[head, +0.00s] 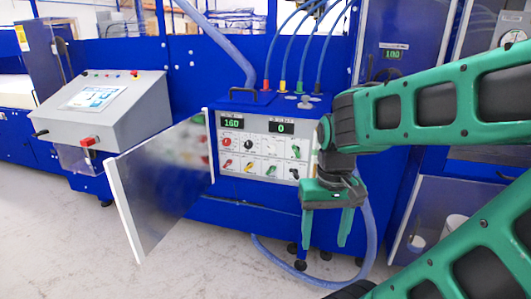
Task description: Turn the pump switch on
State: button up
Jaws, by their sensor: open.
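A control panel (262,147) is on the front of a blue cabinet, with two lit green displays reading 160 (232,123) and 0 (280,128). Below them are two rows of knobs and switches, including a red knob (226,143), a black knob (249,144) and a green switch (271,170). The labels are too small to read, so I cannot tell which one is the pump switch. My gripper (325,241) is open and empty. It points down, in front of the cabinet, to the right of and below the panel, apart from the switches. My wrist covers the panel's right edge.
A metal door (160,185) stands swung open to the left of the panel. A grey console (98,110) with a screen and a red button (88,141) is at the left. A blue hose (370,235) hangs behind my gripper. The floor in front is clear.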

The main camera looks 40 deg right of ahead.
aim_at(296, 148)
jog(key=z, duration=0.9)
jog(key=k, duration=1.2)
jog(key=u, duration=0.85)
jog(key=i, duration=1)
jog(key=z, duration=0.05)
